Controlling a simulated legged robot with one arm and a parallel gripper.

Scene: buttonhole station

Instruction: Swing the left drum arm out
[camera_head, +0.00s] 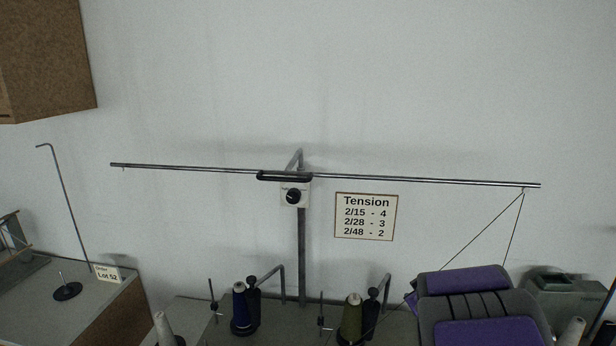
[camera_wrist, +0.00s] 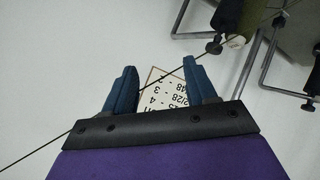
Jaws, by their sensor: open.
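Two bent grey metal arms with black knobs rise from the bench in the head view. The left one (camera_head: 283,290) stands by a blue spool (camera_head: 239,309), the right one (camera_head: 388,283) by an olive spool (camera_head: 351,320). I take the left one as the left drum arm, though no drum is clearly recognisable. My gripper (camera_wrist: 160,88) is open in the wrist view, its two blue fingers apart with nothing gripped. The tension card (camera_wrist: 165,92) shows between and behind them. In the head view my purple and grey arm is at lower right, apart from the left arm; its fingertips are hidden.
A long metal bar (camera_head: 420,180) crosses above the bench on an upright post (camera_head: 301,250). Dark threads (camera_head: 490,227) hang from its right end near my arm. A thin line (camera_wrist: 38,150) crosses the wrist view. A thin hooked stand (camera_head: 64,205) is at left.

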